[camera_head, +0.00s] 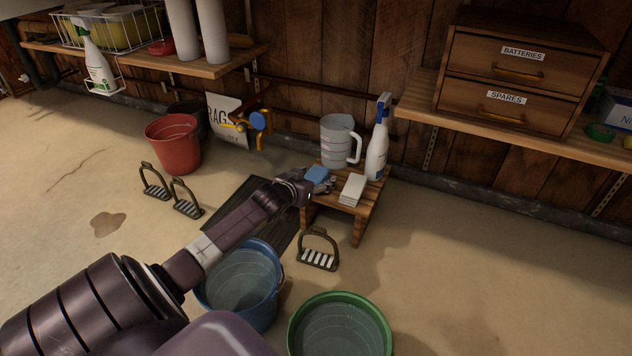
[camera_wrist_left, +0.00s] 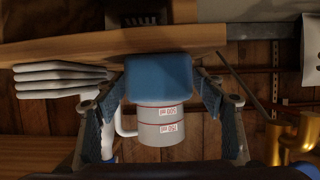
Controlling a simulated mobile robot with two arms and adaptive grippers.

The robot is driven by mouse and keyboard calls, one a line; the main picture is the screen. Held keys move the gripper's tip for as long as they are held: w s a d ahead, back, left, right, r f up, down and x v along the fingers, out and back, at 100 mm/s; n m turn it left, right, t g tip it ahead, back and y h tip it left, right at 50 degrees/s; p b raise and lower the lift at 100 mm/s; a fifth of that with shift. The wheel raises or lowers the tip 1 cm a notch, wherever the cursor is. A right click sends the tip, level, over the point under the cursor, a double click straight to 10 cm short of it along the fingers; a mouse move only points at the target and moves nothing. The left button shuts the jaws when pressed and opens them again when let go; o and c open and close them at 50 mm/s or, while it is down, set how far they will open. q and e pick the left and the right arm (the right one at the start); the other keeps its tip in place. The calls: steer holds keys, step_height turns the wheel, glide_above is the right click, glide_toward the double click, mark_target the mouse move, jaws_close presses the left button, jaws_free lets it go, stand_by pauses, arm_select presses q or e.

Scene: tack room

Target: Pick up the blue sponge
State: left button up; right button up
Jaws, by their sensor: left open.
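The blue sponge (camera_head: 317,174) lies on a small wooden stool (camera_head: 357,228), near its left edge. My left gripper (camera_head: 322,186) is at the sponge, reaching in from the left. In the left wrist view the sponge (camera_wrist_left: 158,78) sits between the two spread fingers of my left gripper (camera_wrist_left: 160,88), with a gap visible on either side. The gripper is open and not closed on it. In the head view the gripper hides part of the sponge's near side. My right gripper is not in view.
On the stool, a grey jug (camera_head: 337,142) stands behind the sponge, a white spray bottle (camera_head: 377,152) at the back right, and white folded cloths (camera_head: 352,190) to the right. A blue bucket (camera_head: 241,285), green bucket (camera_head: 340,325) and stirrup (camera_head: 318,256) are in front.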

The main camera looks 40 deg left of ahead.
arm_select(q)
steer(key=c, duration=0.9)
steer(key=shift+r, duration=0.15)
steer(key=shift+c, duration=0.2)
